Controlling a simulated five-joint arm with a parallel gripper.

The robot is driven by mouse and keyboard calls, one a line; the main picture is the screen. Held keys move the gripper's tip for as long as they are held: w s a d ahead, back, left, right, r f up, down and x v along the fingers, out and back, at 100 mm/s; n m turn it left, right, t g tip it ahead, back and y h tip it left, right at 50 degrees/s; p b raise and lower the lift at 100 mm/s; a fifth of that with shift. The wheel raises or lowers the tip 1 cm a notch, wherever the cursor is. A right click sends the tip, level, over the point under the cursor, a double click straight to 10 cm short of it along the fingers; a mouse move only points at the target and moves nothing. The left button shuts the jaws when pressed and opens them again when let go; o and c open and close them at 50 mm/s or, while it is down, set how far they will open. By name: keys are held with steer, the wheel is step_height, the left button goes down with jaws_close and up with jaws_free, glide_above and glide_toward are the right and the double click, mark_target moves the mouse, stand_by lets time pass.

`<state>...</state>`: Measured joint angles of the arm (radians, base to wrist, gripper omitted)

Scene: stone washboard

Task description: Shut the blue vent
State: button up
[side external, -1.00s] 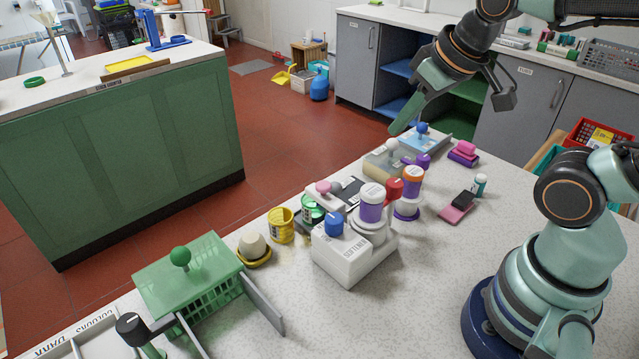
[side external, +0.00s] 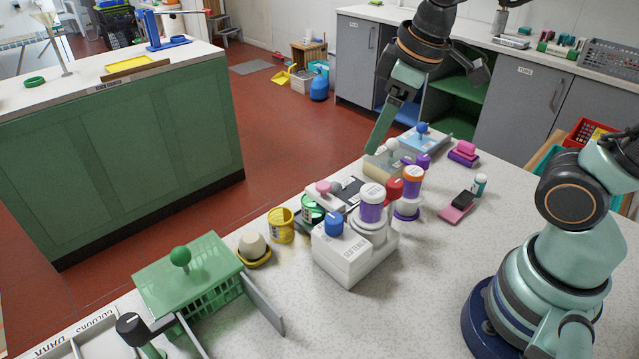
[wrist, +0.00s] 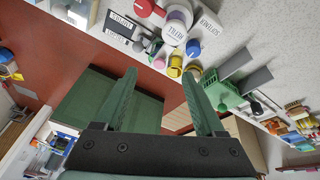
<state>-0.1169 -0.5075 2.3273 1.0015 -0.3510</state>
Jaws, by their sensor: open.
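The likely blue vent is a pale blue box (side external: 425,142) with a round blue knob (side external: 422,128) on top, at the far end of the table in the side external view. Its slot or flap is too small to tell open from shut. My gripper (side external: 380,140) is open and empty, pointing down to the left of the blue box, by the cream box with a white knob. Its two green fingers stand apart in the wrist view (wrist: 158,75). I cannot pick out the blue box for certain in the wrist view.
The cream box (side external: 388,166), a purple-bodied cup (side external: 413,182) and a white softener block (side external: 350,255) with a blue dial crowd the table's middle. A green basket (side external: 195,275) stands at near left.

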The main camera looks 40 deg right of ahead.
mark_target(334, 218)
steer(key=w+a+f+n+g, duration=0.2)
steer(key=a+f+n+g, duration=0.15)
steer(key=a+n, duration=0.55)
steer(key=shift+n, duration=0.5)
steer(key=f, duration=0.3)
steer(key=d+f, duration=0.1)
steer(key=f, duration=0.7)
steer(key=shift+d+f, duration=0.2)
jaws_close()
